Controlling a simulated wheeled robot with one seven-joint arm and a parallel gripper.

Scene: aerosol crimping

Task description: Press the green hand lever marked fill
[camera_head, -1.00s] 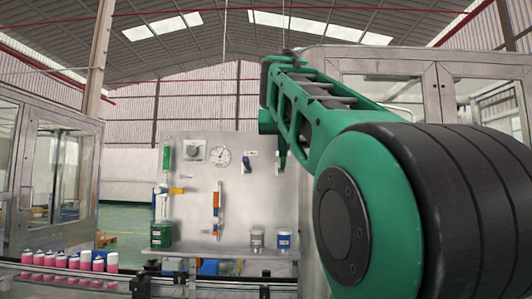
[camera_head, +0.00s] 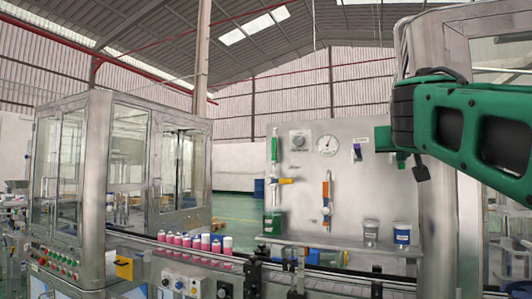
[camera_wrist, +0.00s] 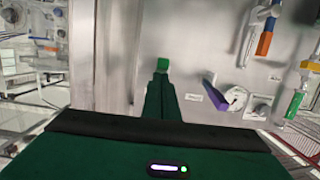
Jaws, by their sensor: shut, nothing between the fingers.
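A gauge (camera_head: 326,145), an orange-blue tube (camera_head: 327,200) and cups (camera_head: 371,232) are nearby. Several pink-white cans (camera_head: 195,242) line the conveyor. A steel post (camera_head: 436,225) stands at the right.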

